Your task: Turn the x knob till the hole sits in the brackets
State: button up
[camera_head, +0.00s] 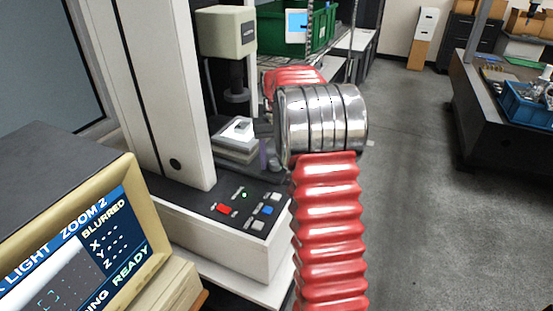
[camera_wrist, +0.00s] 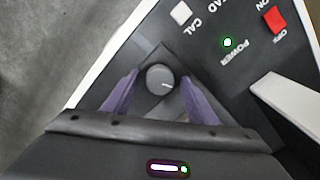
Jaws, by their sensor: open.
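A round dark grey knob (camera_wrist: 160,79) with a white pointer line shows in the wrist view, on the dark panel. My gripper (camera_wrist: 159,82) is open, with one purple finger on each side of the knob and a visible gap to it. In the head view my arm hides the knob and most of my gripper (camera_head: 264,154). The screen (camera_head: 80,256) at lower left reads "BLURRED" and "READY", with dashes beside X, Y and Z. Cyan brackets show on its picture near the bottom edge. I cannot make out a hole there.
The machine's control panel (camera_head: 245,208) has a red switch, a lit green power light and several buttons. A white column (camera_head: 165,90) stands left of my arm. The stage (camera_head: 238,135) sits under the optics head (camera_head: 226,32). Open floor (camera_head: 415,200) lies to the right.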

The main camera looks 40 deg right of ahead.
jog(key=shift+c, duration=0.4)
jog(key=c, duration=0.9)
jog(key=shift+d, duration=0.1)
jog(key=shift+c, duration=0.5)
